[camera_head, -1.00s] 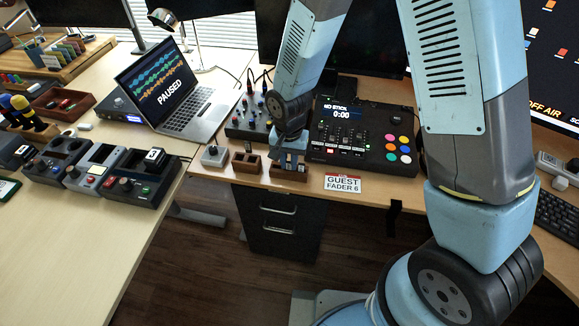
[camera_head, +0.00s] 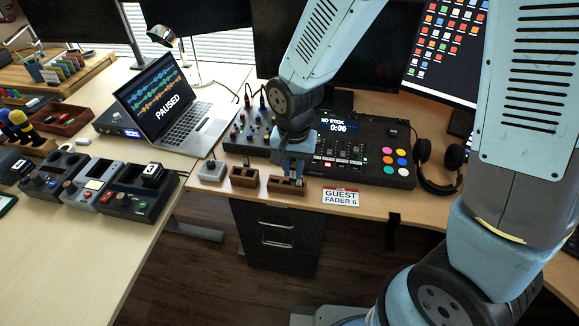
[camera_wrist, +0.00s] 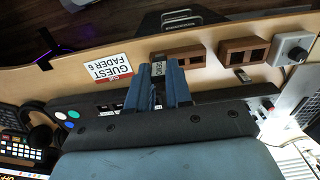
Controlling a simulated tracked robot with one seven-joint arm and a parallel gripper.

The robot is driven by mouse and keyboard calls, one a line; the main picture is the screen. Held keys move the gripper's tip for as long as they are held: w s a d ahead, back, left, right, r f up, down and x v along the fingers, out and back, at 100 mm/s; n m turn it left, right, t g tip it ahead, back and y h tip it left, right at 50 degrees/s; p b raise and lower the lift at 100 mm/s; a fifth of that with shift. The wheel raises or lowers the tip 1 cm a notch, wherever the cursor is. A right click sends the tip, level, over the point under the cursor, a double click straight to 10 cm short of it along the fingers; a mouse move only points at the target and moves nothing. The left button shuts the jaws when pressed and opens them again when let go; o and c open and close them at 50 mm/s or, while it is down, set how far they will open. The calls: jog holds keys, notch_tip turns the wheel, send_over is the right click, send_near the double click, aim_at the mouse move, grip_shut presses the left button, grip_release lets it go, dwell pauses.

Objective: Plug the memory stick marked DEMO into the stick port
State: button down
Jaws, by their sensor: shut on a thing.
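My gripper (camera_wrist: 161,88) is shut on a small dark stick (camera_wrist: 158,69) with a pale label, held between two blue fingers. The label is too small to read surely, but it looks like DEMO. In the head view my gripper (camera_head: 294,172) is just above and behind the right wooden holder (camera_head: 287,187), at the front edge of the black mixer deck (camera_head: 372,172). The deck's screen (camera_head: 338,124) reads NO STICK 0:00. The stick port cannot be made out; my gripper and arm cover part of the deck.
Another wooden holder (camera_head: 244,177) and a grey box with a knob (camera_head: 211,171) stand to the left. A GUEST FADER 6 card (camera_head: 341,197) lies at the desk's front edge. A knobbed mixer (camera_head: 246,133), laptop (camera_head: 167,103) and headphones (camera_head: 441,165) stand around.

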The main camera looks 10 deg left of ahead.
jog(key=s+d+r, duration=0.3)
jog(key=s, duration=0.4)
jog(key=shift+s+r, duration=0.15)
jog(key=shift+r, duration=0.1)
dwell(0.5)
